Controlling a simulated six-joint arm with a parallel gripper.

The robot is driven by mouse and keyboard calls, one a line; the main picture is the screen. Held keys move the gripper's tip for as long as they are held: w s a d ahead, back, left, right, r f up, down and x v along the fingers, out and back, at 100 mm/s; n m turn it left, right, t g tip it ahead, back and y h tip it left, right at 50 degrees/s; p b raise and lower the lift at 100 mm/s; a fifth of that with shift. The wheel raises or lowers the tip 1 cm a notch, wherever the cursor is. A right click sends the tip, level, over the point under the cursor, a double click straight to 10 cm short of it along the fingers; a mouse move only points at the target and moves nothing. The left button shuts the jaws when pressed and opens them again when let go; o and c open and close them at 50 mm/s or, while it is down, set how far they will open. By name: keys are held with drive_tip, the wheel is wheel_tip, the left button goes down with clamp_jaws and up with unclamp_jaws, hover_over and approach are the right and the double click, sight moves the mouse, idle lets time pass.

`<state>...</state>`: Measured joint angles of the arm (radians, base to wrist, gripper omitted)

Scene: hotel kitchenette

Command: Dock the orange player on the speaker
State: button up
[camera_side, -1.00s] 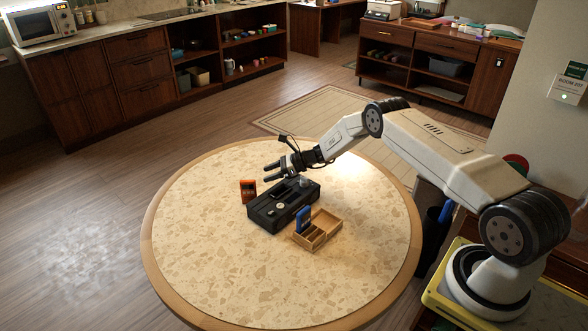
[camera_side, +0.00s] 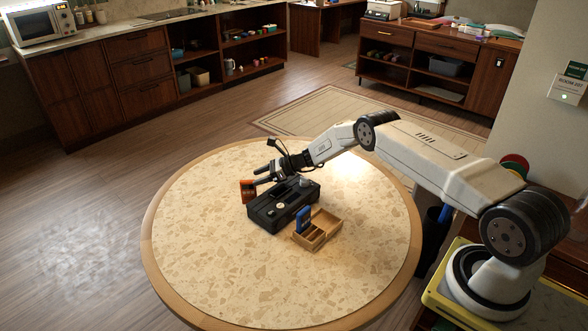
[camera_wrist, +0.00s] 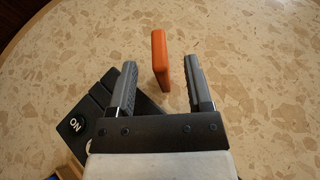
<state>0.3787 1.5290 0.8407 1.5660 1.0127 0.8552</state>
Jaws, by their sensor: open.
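The orange player (camera_side: 247,192) stands upright on the round table, just left of the black speaker (camera_side: 286,207). In the wrist view the orange player (camera_wrist: 161,57) shows edge-on, between and slightly beyond the two finger lines. My gripper (camera_side: 259,177) is open, with its fingers pointing left towards the player. In the wrist view my gripper (camera_wrist: 160,72) has a wide gap around the player's near end, with no visible contact. The speaker (camera_wrist: 97,106) lies at the left in that view, partly hidden by the gripper; its round ON button is visible.
A wooden tray with compartments (camera_side: 329,221) stands at the speaker's right front. A blue player (camera_side: 303,219) stands upright in it. The rest of the speckled tabletop (camera_side: 215,265) is clear.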

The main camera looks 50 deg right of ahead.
sight(248, 180)
drive_tip(key=shift+x, duration=2.1)
clamp_jaws()
